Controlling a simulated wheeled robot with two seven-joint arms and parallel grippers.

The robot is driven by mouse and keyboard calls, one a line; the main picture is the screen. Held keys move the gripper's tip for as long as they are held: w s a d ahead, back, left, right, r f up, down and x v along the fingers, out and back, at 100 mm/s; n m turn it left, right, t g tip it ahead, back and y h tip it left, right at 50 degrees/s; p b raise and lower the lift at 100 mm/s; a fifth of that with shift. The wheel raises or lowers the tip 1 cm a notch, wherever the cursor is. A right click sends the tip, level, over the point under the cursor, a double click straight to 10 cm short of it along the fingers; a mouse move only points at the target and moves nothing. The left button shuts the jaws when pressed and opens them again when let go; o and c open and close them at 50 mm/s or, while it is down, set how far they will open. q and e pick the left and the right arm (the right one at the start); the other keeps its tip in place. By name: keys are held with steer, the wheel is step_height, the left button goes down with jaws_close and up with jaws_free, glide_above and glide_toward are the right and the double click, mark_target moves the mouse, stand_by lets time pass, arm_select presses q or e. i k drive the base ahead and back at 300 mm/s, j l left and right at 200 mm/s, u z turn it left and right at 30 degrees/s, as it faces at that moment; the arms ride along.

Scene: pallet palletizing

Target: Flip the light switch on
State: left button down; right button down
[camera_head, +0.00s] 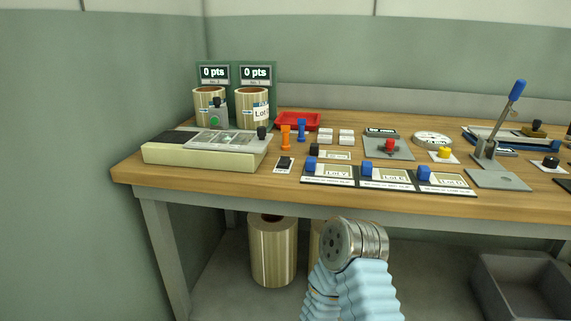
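One of my arms, with a blue ribbed sleeve and a round metal end, rises at the bottom centre, below and in front of the table edge. No fingers show on it. I cannot tell which arm it is. Neither gripper is in view, and nothing touches the switch.
A cream device (205,154) stands to the left of the switch. Orange and blue pegs (286,134), a red tray (297,121) and labelled cards (327,173) are close by. A tall blue-handled lever (516,90) stands at right. A grey bin (520,285) is on the floor.

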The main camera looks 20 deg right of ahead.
mark_target(284, 162)
steer(key=j+z, duration=0.1)
steer(key=z, duration=0.3)
steer(key=k+z, duration=0.15)
steer(key=z, duration=0.25)
steer(key=k+j+z, duration=0.1)
steer(key=z, duration=0.3)
steer(key=k+z, duration=0.1)
steer(key=z, duration=0.3)
